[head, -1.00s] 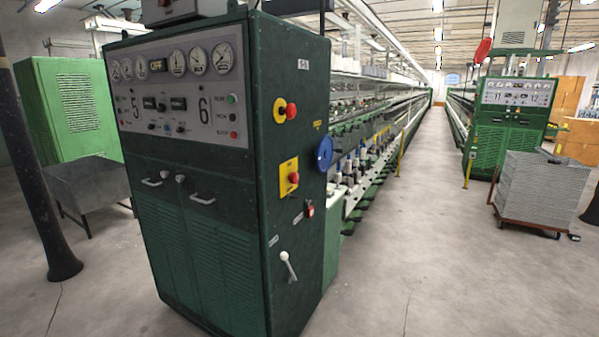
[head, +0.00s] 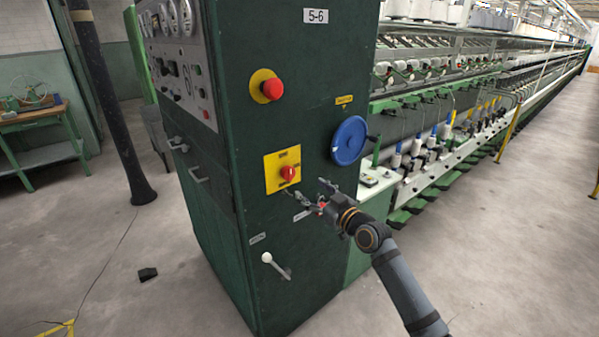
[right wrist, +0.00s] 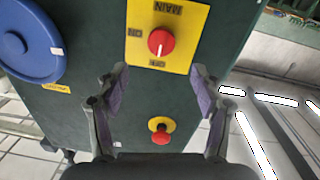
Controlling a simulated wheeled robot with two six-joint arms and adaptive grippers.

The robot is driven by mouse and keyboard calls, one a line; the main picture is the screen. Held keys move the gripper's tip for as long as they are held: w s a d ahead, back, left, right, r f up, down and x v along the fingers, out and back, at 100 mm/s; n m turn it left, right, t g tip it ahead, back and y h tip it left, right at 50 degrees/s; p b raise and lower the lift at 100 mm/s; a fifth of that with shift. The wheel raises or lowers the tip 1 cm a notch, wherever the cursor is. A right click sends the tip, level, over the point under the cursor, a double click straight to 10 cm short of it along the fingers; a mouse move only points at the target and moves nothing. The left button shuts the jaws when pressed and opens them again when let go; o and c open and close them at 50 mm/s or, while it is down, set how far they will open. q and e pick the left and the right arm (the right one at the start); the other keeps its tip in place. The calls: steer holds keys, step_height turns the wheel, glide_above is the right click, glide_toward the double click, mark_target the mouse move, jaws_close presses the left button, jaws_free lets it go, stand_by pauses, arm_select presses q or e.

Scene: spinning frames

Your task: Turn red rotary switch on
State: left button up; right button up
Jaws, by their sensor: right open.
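The red rotary switch (head: 288,174) sits on a yellow plate (head: 272,181) on the side of the dark green cabinet. In the right wrist view the red switch (right wrist: 160,41) shows upside down, with MAIN, ON and OFF labels on its plate (right wrist: 188,28). The white mark on the knob lies on the side toward OFF. My right gripper (head: 312,194) is in front of the cabinet, right of and slightly below the switch. In the right wrist view my right gripper (right wrist: 160,85) is open and empty, with the switch beyond its fingertips. My left gripper is not in view.
A red mushroom button (head: 272,89) on a yellow ring sits above the switch. A blue disc (head: 349,140) sticks out to the right. A white-knobbed lever (head: 268,258) is lower down. A dark post (head: 110,120) stands left.

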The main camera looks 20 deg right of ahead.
mark_target(290, 175)
steer(key=p+x, duration=0.1)
steer(key=x, duration=0.9)
steer(key=shift+s+a+f+p, duration=0.1)
steer(key=shift+p, duration=0.2)
steer(key=shift+w+a, duration=0.2)
steer(key=shift+w, duration=0.1)
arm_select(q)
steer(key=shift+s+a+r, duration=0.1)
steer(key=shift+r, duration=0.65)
arm_select(e)
steer(key=shift+d, duration=0.1)
steer(key=shift+c, duration=0.5)
steer(key=c, duration=1)
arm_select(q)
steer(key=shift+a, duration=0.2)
arm_select(e)
steer(key=shift+c, duration=0.2)
